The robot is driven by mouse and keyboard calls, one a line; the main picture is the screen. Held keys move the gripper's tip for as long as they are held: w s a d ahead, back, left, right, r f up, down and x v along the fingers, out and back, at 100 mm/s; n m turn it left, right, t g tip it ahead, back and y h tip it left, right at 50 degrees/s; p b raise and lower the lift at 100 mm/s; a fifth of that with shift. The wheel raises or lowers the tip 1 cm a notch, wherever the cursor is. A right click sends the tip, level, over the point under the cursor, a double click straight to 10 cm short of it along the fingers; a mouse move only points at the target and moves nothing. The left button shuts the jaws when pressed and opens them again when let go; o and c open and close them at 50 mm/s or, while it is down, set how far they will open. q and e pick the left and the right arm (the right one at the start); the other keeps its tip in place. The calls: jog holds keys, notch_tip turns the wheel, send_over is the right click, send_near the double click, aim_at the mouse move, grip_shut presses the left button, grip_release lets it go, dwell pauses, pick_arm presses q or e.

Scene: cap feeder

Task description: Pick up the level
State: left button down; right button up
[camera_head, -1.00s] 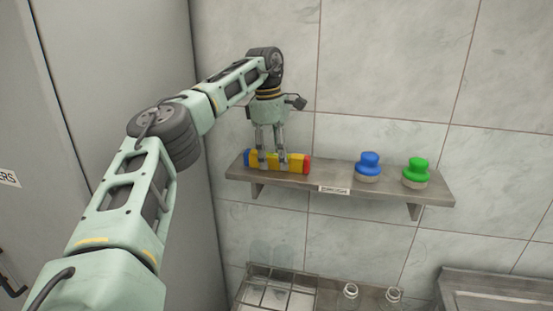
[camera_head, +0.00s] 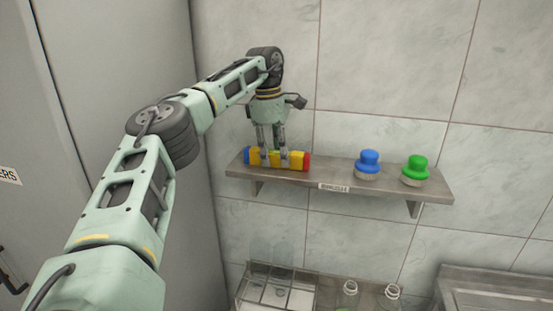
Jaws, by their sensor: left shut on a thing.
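The level (camera_head: 298,160) is a yellow bar with a blue end at the left and a red end at the right. It lies along the left part of the grey wall shelf (camera_head: 330,178). My left gripper (camera_head: 273,162) points down at the level from above, and its fingers are shut on the level's middle part. The fingers hide some of the level's front. I see no clear gap between the level and the shelf. My right gripper is not in view.
A blue cap (camera_head: 368,162) and a green cap (camera_head: 415,168) stand on pale bases on the right part of the shelf. Below are a clear divided rack (camera_head: 277,290) and two glass bottles (camera_head: 348,294). A grey cabinet (camera_head: 125,60) stands at the left.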

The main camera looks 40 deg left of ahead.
aim_at(277, 151)
pick_arm(q)
jog(key=shift+r, duration=0.1)
jog(key=shift+r, duration=0.45)
notch_tip(277, 151, up, 8)
jog(key=shift+r, duration=0.35)
